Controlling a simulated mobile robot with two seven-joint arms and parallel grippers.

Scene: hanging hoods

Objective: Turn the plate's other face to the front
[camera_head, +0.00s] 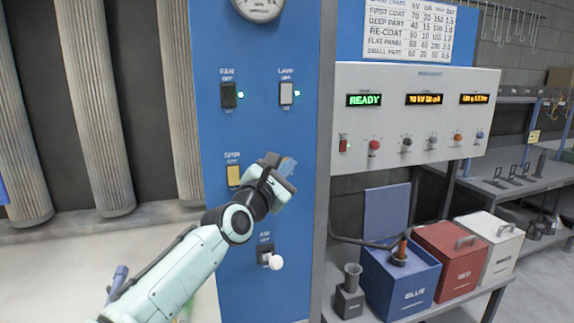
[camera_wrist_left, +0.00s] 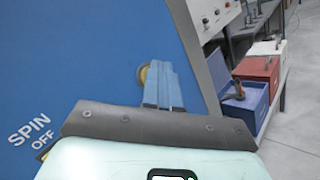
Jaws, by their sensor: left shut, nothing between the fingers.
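No plate can be made out for certain; only a blue edge (camera_head: 3,192) of something shows at the far left. The blue control panel (camera_head: 272,50) carries a yellow SPIN switch (camera_head: 233,175), with its OFF label in the left wrist view. My left gripper (camera_head: 288,166) is shut and empty in front of the panel, right of the SPIN switch. In the left wrist view its blue fingers (camera_wrist_left: 162,88) are together, beside and partly over a round yellowish knob (camera_wrist_left: 143,76). Contact with the knob cannot be told. My right gripper is out of view.
The panel also has a FAN switch (camera_head: 228,95), a LAMP switch (camera_head: 286,93) and an AIR switch with a white ball (camera_head: 276,263). A white control console (camera_head: 400,90) stands right of it. Blue (camera_head: 402,285), red (camera_head: 447,262) and white (camera_head: 488,245) bins sit below.

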